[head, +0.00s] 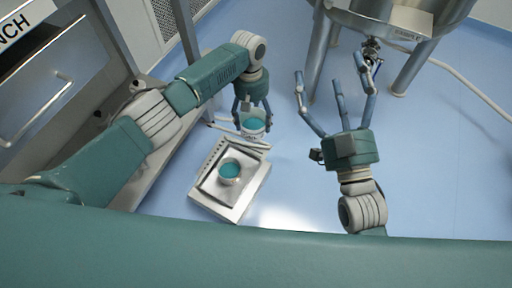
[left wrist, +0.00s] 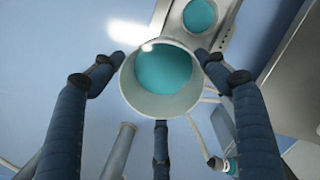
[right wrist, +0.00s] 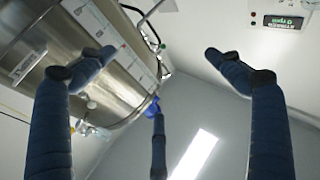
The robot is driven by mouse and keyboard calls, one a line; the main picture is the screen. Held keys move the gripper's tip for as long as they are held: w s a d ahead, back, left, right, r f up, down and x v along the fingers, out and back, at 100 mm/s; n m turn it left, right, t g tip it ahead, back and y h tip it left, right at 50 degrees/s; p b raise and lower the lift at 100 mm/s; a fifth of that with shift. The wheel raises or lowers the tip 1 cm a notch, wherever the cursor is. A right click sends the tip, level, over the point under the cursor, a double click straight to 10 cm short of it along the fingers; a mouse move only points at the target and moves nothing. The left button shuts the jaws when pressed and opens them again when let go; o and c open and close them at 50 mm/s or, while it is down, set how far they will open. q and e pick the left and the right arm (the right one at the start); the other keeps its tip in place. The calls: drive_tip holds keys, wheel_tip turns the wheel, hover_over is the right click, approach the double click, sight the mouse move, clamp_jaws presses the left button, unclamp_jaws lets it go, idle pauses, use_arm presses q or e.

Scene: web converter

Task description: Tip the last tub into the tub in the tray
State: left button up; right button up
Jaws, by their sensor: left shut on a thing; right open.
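My left gripper (head: 254,106) is shut on a white tub (head: 254,130) with teal contents. It holds the tub upright or nearly so, just beyond the tray. In the left wrist view the held tub (left wrist: 161,80) sits between my fingers with its teal contents inside. My right gripper (head: 335,88) is open and empty, fingers spread and pointing up near the steel vessel.
A steel vessel (head: 372,22) on legs stands at the back right, with a valve (head: 372,48) under it. A bench with drawers (head: 50,100) runs along the left. White hoses cross the blue floor (head: 450,180). The floor on the right is open.

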sight(256, 139)
use_arm(q)
drive_tip(key=f, duration=0.2)
drive_tip(key=s+f+b, duration=0.1)
drive_tip(key=f, duration=0.2)
drive_tip(key=s+d+f+b, duration=0.1)
drive_tip(key=f, duration=0.1)
drive_tip(key=shift+s+f, duration=0.1)
drive_tip(key=shift+f, duration=0.25)
drive_tip(key=shift+s+f, duration=0.1)
drive_tip(key=shift+f, duration=0.1)
use_arm(e)
drive_tip(key=s+d+r+t, duration=0.1)
drive_tip(key=s+r+t, duration=0.1)
drive_tip(key=s+r, duration=0.2)
wheel_tip(256, 139, up, 3)
drive_tip(key=shift+r+y, duration=0.2)
drive_tip(key=shift+y, duration=0.1)
use_arm(q)
drive_tip(key=shift+a, duration=0.1)
use_arm(e)
drive_tip(key=shift+f, duration=0.2)
